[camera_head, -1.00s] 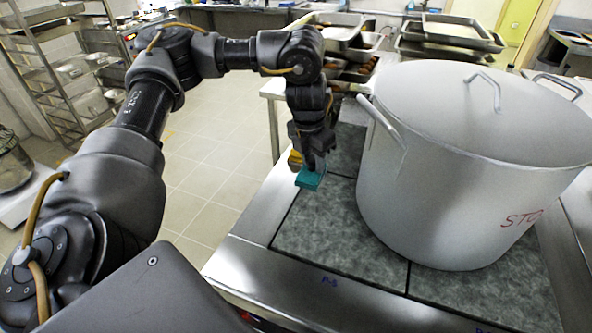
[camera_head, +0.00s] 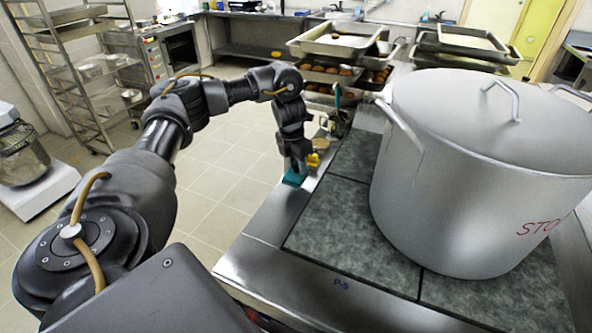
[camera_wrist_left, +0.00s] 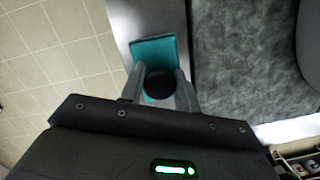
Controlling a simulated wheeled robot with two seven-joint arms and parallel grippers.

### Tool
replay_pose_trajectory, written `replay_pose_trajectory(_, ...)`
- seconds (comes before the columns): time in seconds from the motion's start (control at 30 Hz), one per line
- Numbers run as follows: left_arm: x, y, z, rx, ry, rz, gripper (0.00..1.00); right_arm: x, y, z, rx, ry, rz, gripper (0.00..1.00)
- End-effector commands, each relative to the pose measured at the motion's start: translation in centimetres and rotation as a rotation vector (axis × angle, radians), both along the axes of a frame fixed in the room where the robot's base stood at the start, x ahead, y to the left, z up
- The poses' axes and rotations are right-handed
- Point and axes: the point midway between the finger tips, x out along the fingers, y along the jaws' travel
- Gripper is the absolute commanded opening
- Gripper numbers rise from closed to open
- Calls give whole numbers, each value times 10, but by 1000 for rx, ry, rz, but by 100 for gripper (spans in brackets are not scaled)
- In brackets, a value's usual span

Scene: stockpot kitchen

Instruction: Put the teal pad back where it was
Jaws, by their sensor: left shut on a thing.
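The teal pad (camera_head: 295,178) is in my left gripper (camera_head: 296,166), at the bare steel strip on the left edge of the stove top. In the left wrist view the teal pad (camera_wrist_left: 153,50) lies over the steel strip, and my left gripper (camera_wrist_left: 160,78) is shut around a dark round part on it. I cannot tell whether the pad touches the steel or hangs just above it. My right gripper is not in view.
A large lidded stockpot (camera_head: 470,190) stands on the grey stove plates to the right. A yellow object (camera_head: 312,160) sits just beyond my gripper on the strip. Stacked trays (camera_head: 335,72) stand behind. The near grey plate (camera_head: 335,235) is clear.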

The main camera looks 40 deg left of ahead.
Motion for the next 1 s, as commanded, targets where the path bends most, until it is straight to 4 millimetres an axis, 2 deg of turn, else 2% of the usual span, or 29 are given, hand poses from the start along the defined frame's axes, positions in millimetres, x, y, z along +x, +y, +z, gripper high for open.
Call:
replay_pose_trajectory(0.13,1,3,-5,0,1,3,10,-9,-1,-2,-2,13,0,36)
replay_pose_trajectory(0.4,1,5,-35,-1,2,0,10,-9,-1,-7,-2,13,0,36)
replay_pose_trajectory(0.83,1,5,-40,0,0,1,10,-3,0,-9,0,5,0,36)
replay_pose_trajectory(0.87,1,5,-40,1,0,1,34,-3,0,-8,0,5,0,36)
replay_pose_trajectory(1.0,1,5,-40,1,1,1,53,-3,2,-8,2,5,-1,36)
